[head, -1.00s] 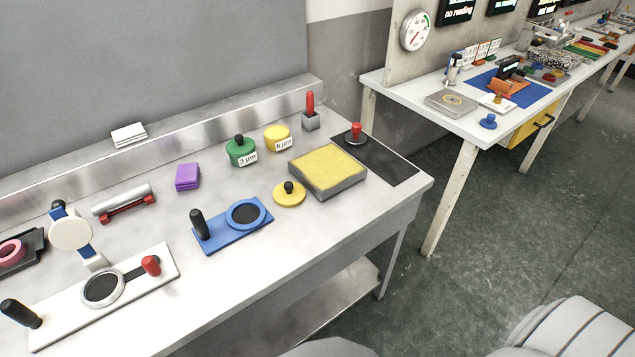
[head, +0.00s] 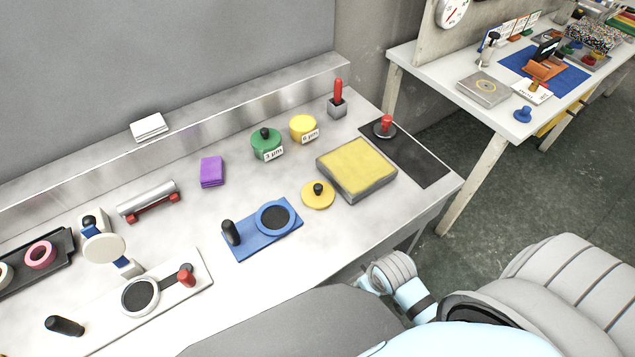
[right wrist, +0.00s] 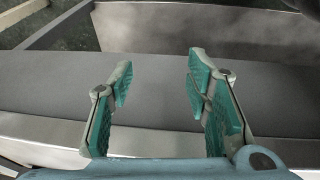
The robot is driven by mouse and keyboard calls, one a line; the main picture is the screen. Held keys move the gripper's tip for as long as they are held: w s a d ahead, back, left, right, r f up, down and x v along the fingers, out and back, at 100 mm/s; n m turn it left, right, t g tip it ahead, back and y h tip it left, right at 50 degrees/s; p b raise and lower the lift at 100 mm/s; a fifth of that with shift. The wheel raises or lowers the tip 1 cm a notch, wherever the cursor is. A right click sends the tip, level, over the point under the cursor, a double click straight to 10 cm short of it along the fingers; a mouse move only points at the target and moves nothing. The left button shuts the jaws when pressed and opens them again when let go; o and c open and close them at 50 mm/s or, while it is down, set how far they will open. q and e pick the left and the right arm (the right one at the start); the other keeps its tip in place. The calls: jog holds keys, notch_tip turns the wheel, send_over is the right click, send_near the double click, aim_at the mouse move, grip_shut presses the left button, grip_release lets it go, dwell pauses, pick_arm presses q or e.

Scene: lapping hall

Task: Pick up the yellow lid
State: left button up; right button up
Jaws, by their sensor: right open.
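The yellow lid (head: 310,201) is a flat round disc with a black knob. It lies on the worktop between the blue plate with a ring and the yellow-topped square block. A yellow jar (head: 302,126) labelled 6 µm stands behind it, with no knob on top. In the right wrist view my right gripper (right wrist: 158,85) is open, its green-padded fingers apart with nothing between them. A grey bench edge and metal surfaces lie beyond the fingers; the lid is not in that view. My left gripper is not in view.
The blue plate (head: 247,244) with a black handle is left of the lid. The yellow-topped block (head: 357,168) is close on its right. A green jar (head: 267,148) with a black knob stands behind. The worktop in front of the lid is clear.

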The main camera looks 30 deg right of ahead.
aim_at(318, 186)
jog(key=w+r+n+p, duration=0.1)
jog(key=w+r+p, duration=0.15)
jog(key=r, duration=0.65)
jog(key=w+n, duration=0.1)
jog(key=w, duration=0.2)
jog(key=w+r+n, duration=0.1)
jog(key=w, duration=0.3)
jog(key=w+r+n+b, duration=0.1)
jog(key=w, duration=0.2)
jog(key=shift+w+d+r+g+y, duration=0.1)
jog(key=shift+w+r+g+y, duration=0.2)
jog(key=shift+w+y, duration=0.1)
jog(key=w+r+n+g+y, duration=0.1)
jog(key=w+r+n, duration=0.3)
jog(key=w+r, duration=0.7)
jog(key=f+b, duration=0.1)
jog(key=f, duration=0.3)
jog(key=w+a+f, duration=0.1)
jog(key=f, duration=0.4)
jog(key=f+b, duration=0.1)
jog(key=f, duration=0.3)
jog(key=shift+w+a+f+b, duration=0.15)
jog(key=shift+f+b, duration=0.1)
jog(key=shift+b, duration=0.1)
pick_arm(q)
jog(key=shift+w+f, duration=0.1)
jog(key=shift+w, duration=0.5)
pick_arm(e)
jog(key=shift+r, duration=0.1)
grip_shut()
